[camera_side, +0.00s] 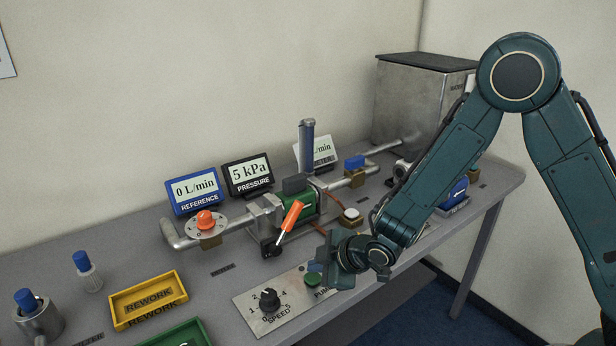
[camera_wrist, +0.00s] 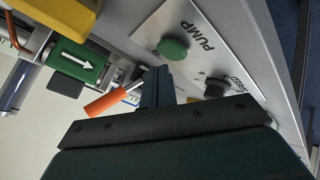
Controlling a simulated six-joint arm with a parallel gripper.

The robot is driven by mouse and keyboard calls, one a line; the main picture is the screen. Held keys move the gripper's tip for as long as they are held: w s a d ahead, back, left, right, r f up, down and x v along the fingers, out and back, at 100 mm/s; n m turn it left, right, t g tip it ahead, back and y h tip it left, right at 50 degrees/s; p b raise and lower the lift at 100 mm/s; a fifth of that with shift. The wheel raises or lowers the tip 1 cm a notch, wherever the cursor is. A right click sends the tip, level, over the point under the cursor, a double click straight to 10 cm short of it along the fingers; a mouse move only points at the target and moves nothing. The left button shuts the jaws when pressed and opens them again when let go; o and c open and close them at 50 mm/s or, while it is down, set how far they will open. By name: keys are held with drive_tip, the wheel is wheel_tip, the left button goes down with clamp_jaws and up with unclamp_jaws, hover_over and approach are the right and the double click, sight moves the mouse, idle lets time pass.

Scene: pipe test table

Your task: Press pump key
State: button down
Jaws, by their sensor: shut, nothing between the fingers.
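The pump key is a round green button (camera_side: 314,279) on the light panel labelled PUMP, beside the black speed knob (camera_side: 269,299). The button (camera_wrist: 173,49) shows whole in the wrist view, just beyond my fingertips. My gripper (camera_side: 326,262) is shut and empty, close above the panel on the button's right side in the side view. In the wrist view the shut fingers (camera_wrist: 157,76) appear apart from the button, though the height gap is hard to judge. The gripper hides part of the PUMP label in the side view.
An orange-handled valve (camera_side: 291,216) stands close behind the panel, near my fingers. Pipes and a green block (camera_side: 297,201) lie behind it. A blue display (camera_side: 196,190) reads 0 L/min and a black one (camera_side: 248,174) 5 kPa. A yellow REWORK tray (camera_side: 148,299) is left.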

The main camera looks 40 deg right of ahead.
sight(318, 279)
drive_tip(key=shift+f, duration=0.85)
idle(1.7)
drive_tip(key=shift+r, duration=0.8)
drive_tip(key=shift+r, duration=0.15)
drive_tip(key=shift+r, duration=2.35)
drive_tip(key=shift+d+r, duration=0.1)
